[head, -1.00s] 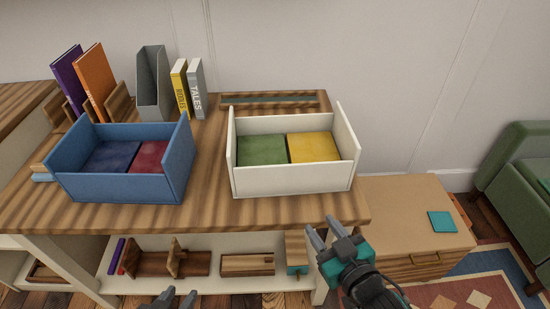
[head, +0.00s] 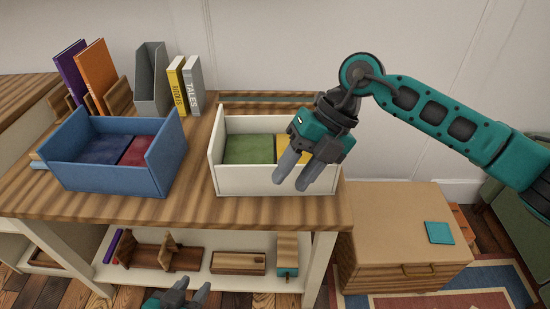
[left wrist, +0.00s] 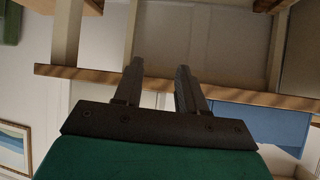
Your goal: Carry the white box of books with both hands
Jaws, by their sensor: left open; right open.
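The white box (head: 240,181) stands on the wooden tabletop, right of the blue box. A green book (head: 250,149) and a partly hidden yellow book (head: 281,149) lie in it. My right gripper (head: 305,172) is open, fingers pointing down, in front of the box's right part in the head view; it hides the box's right side. Whether it touches the box I cannot tell. My left gripper (head: 188,292) is open and empty, low in front of the table. In the left wrist view its fingers (left wrist: 157,85) are apart, with the table edge beyond.
A blue box (head: 105,178) with two books stands to the left. Upright books (head: 184,88) and a grey file holder (head: 151,80) stand behind. A lower wooden cabinet (head: 400,225) with a teal item (head: 439,232) is at right.

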